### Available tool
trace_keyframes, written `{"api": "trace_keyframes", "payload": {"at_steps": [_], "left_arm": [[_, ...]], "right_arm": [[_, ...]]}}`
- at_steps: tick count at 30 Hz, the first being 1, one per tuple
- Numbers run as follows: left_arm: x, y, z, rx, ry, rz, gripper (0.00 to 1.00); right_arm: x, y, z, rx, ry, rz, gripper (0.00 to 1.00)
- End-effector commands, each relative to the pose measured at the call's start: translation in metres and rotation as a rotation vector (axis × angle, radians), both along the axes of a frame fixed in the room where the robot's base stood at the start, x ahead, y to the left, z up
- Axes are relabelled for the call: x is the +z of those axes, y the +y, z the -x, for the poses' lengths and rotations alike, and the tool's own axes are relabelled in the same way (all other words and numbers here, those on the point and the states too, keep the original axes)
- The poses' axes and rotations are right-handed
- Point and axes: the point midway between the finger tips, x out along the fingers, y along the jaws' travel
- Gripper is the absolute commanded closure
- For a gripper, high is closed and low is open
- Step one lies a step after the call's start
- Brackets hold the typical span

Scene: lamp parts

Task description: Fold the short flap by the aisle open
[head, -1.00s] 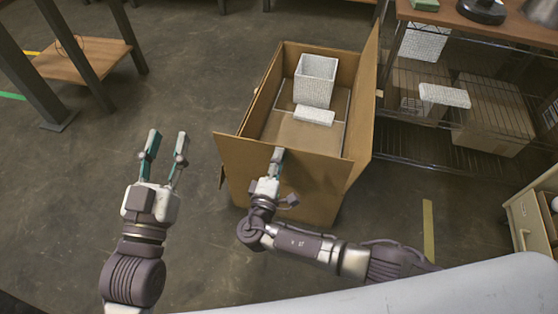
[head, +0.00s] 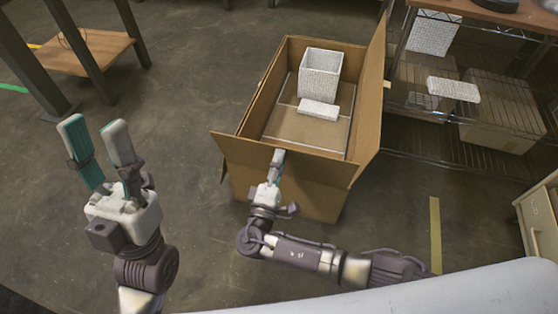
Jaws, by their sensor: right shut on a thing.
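An open cardboard box (head: 320,200) stands on the floor. Its near short flap (head: 320,168) spans the side facing me and leans outward over the front wall. My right gripper (head: 278,157) is shut on this flap near the middle of its upper edge. One finger shows in front; the other is hidden. The right long flap (head: 373,105) stands up. The left flap is mostly hidden below the box's left edge. My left gripper (head: 92,130) is open and empty, raised to the left of the box and apart from it.
Inside the box are a white textured square container (head: 320,75) and a small white block (head: 318,109). A wire shelf (head: 440,160) with cartons stands close at right. A wooden stand (head: 85,52) is at far left. Floor between it and the box is clear.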

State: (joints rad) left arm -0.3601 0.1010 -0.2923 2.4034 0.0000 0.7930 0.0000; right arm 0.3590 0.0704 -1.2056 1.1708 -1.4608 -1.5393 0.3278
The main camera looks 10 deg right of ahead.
Motion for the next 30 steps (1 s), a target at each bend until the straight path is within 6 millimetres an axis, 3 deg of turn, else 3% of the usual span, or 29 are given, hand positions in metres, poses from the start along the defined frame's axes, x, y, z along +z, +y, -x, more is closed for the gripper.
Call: {"api": "trace_keyframes", "payload": {"at_steps": [8, 9, 13, 23, 30], "left_arm": [[0.0, 0.0, 0.0, 0.0, -0.001, 0.0, 0.6], [0.0, 0.0, 0.0, 0.0, 0.0, 0.0, 0.6], [0.0, 0.0, 0.0, 0.0, 0.0, 0.0, 0.6], [0.0, 0.0, 0.0, 0.0, 0.001, 0.001, 0.6], [0.0, 0.0, 0.0, 0.0, 0.001, 0.001, 0.6]], "right_arm": [[-0.001, 0.0, 0.0, 0.0, 0.002, 0.0, 1.0], [-0.001, 0.0, 0.0, 0.0, 0.002, 0.0, 0.62], [-0.001, 0.0, 0.0, 0.0, 0.001, 0.001, 0.4], [-0.001, 0.001, 0.001, 0.0, 0.001, 0.0, 0.4], [-0.009, 0.013, 0.031, 0.002, 0.004, -0.002, 0.4]]}}
